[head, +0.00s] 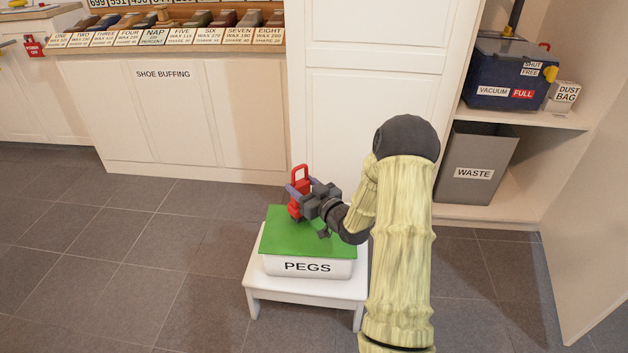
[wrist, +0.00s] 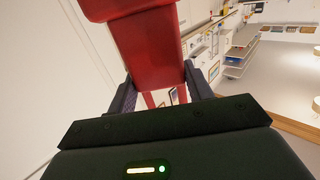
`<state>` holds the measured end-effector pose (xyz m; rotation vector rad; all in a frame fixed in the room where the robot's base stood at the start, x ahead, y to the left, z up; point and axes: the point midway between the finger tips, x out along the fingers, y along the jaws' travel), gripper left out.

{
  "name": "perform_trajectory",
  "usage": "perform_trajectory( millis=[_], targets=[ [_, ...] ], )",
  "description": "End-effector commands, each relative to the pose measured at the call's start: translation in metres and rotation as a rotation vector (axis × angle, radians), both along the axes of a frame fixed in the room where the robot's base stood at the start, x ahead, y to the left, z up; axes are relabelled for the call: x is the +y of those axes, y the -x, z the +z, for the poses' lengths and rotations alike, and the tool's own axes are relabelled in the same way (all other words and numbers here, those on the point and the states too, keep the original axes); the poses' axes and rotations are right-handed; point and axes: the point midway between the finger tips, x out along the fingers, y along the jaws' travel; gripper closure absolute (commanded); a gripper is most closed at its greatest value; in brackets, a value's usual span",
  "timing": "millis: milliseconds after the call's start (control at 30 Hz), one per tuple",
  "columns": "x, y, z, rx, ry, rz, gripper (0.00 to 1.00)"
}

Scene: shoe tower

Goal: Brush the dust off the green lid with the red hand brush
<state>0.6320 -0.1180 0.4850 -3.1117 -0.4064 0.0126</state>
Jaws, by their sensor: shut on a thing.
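The red hand brush (head: 297,207) is upright in my gripper (head: 300,190), with its looped handle at the top. My gripper is shut on the brush, over the back part of the green lid (head: 308,240). The brush's lower end is at or just above the lid; I cannot tell if it touches. The lid lies flat on the white box marked PEGS (head: 308,267). No dust can be made out on the lid at this size. In the wrist view the red brush (wrist: 150,50) fills the space between the dark fingers.
The box stands on a low white stool (head: 262,283) on the grey tiled floor. A white cabinet (head: 370,110) is close behind. A grey WASTE bin (head: 472,172), a vacuum (head: 505,75) and a DUST BAG box (head: 566,92) are at the right. The floor at left is clear.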

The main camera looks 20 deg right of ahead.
Motion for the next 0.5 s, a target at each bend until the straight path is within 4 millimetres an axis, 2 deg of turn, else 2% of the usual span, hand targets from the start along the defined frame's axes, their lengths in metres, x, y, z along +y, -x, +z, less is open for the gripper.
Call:
perform_trajectory(
  millis=[33,500],
  targets=[
    [0.000,0.000,0.013,-0.006,0.002,0.001,0.72],
    [0.007,-0.002,0.056,-0.006,0.002,0.011,0.72]
  ],
)
